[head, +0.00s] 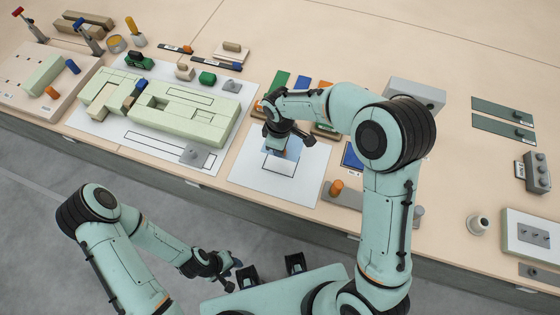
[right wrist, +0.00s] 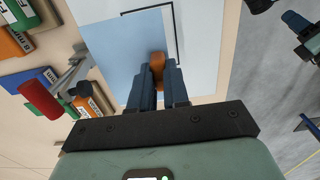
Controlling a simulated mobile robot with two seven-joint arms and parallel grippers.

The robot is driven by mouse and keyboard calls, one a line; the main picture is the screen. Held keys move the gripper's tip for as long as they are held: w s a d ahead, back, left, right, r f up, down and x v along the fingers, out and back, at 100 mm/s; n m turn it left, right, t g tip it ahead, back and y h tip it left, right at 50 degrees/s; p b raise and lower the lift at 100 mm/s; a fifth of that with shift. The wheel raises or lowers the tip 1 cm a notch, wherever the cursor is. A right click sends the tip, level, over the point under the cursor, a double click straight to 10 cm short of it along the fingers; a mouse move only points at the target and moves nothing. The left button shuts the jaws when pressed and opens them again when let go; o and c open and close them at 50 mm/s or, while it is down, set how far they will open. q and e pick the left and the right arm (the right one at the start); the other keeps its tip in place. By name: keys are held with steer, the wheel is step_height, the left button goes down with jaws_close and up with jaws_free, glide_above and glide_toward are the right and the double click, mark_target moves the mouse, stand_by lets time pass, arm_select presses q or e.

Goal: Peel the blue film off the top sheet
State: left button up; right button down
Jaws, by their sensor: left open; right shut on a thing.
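A pale blue film (head: 284,148) lies on a white sheet or mat (head: 310,165) at the middle of the bench; the film also shows in the right wrist view (right wrist: 115,55). A black outline (right wrist: 180,28) is on the white surface beside it. My right gripper (right wrist: 157,85) is shut on a small orange piece (right wrist: 157,62) at the film's edge; whether this piece is fixed to the film I cannot tell. In the head view my right wrist hides part of the film. My left gripper (head: 238,276) is open and empty, low in front of the bench.
Pale green blocks (head: 180,112) stand on a white mat to the left. Green, blue and orange labelled pieces (head: 279,85) lie behind my right wrist. A grey block (head: 415,93) and a blue plate (head: 352,156) are to the right. The bench's front edge (head: 190,183) runs before me.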

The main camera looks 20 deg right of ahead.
steer(key=shift+r+p, duration=0.45)
steer(key=shift+r, duration=0.45)
steer(key=shift+r+p, duration=1.1)
steer(key=shift+r, duration=1)
arm_select(q)
steer(key=w+r, duration=0.1)
steer(key=r, duration=0.1)
steer(key=w+r, duration=0.1)
steer(key=r, duration=0.1)
steer(key=shift+w, duration=0.35)
steer(key=shift+s+f, duration=0.1)
arm_select(e)
steer(key=shift+s+f, duration=0.1)
